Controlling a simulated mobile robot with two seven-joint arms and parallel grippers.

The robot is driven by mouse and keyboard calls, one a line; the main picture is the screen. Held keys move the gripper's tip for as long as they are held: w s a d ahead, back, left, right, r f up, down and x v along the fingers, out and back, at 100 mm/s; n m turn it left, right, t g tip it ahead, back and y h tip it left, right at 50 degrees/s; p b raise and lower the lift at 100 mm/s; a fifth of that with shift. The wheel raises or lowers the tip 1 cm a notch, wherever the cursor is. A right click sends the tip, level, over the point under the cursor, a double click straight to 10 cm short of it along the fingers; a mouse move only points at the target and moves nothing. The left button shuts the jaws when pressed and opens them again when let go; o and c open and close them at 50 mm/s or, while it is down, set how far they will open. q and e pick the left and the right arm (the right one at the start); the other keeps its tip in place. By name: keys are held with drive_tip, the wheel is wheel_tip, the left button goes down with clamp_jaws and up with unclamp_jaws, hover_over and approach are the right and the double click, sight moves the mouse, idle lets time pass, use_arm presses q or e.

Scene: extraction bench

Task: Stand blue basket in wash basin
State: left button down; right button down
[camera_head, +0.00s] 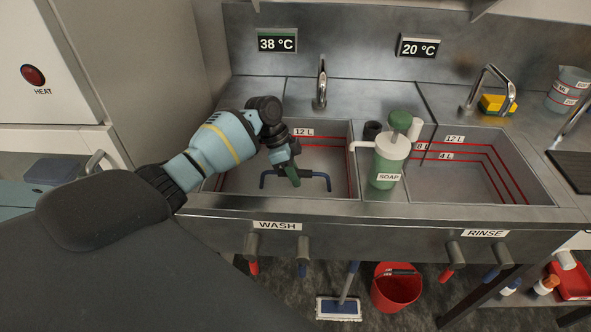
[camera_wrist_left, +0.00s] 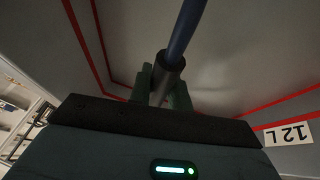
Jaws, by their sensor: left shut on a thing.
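The wash basin (camera_head: 338,160) is the left sink, above the WASH label, with red level lines on its walls. Its walls and red lines also fill the left wrist view (camera_wrist_left: 235,55). My left gripper (camera_head: 292,176) reaches down into this basin and is shut on the handle of the blue basket (camera_head: 322,176). The handle is a dark blue bar with bent ends, low inside the basin near its front. In the left wrist view, the blue bar (camera_wrist_left: 188,25) has a dark grip sleeve between the fingers (camera_wrist_left: 163,88). The basket's body is hidden, so whether it touches the floor is unclear. My right gripper is out of view.
A faucet (camera_head: 321,85) stands behind the wash basin. A green-and-white soap dispenser (camera_head: 391,155) stands between it and the rinse basin (camera_head: 460,178). A yellow sponge (camera_head: 495,104) and a beaker (camera_head: 567,90) are at right. A red bucket (camera_head: 396,290) is on the floor.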

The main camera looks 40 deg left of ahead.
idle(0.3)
use_arm(q)
drive_tip(key=c, duration=1.2)
unclamp_jaws()
drive_tip(key=shift+c, duration=0.2)
drive_tip(key=shift+f, duration=0.1)
drive_tip(key=shift+o, duration=0.4)
